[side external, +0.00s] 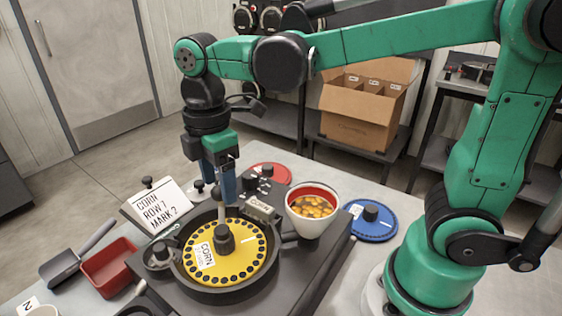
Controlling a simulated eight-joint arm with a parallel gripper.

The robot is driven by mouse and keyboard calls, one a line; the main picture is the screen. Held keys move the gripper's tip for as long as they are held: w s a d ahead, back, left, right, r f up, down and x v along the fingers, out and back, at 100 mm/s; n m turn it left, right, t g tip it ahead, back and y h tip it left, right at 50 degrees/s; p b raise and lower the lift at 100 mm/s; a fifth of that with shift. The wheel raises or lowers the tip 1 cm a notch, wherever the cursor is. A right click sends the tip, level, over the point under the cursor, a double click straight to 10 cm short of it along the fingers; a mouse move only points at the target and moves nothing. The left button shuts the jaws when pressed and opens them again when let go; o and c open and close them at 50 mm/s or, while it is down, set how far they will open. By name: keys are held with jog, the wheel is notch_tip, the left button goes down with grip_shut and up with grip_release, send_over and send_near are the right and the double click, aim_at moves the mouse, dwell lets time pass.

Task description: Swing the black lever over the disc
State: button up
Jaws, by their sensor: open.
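The yellow disc (232,268), labelled CORN and ringed with dark holes, lies in the round black housing of the seed meter (308,262). A dark hub knob (224,238) stands at its middle. A black part with a round knob (161,251) sits at the housing's left rim; I cannot tell for sure whether it is the black lever. Another dark curved part (146,298) shows at the lower left, cut by the frame edge. My gripper (217,200), with blue fingers, is open above the back of the disc, close to the hub. The fingertips partly overlap the grey post there.
A white cup (313,212) of yellow kernels stands right of the disc. A blue disc (371,221) and a red disc (267,172) lie behind. A sign reading CORN ROW 7 MARK 2 (162,208), a red tray (108,268) and a black scoop (62,268) are at left.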

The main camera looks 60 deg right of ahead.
aim_at(219, 187)
jog(key=shift+r, duration=2.5)
jog(key=s+d+f+m+t, duration=0.1)
jog(key=d+f+m+t, duration=0.1)
jog(key=m, duration=0.2)
jog(key=s+d+f+m+t, duration=0.1)
jog(key=d+f+m+t, duration=0.1)
jog(key=m, duration=0.3)
jog(key=s+d+f+m+t, duration=0.1)
jog(key=d+f+m+t, duration=0.1)
jog(key=m, duration=0.3)
jog(key=shift+s+d+f+t, duration=0.1)
jog(key=shift+d+f+t, duration=0.1)
jog(key=shift+d+t, duration=0.3)
jog(key=shift+d+f+m, duration=0.2)
jog(key=shift+m, duration=0.4)
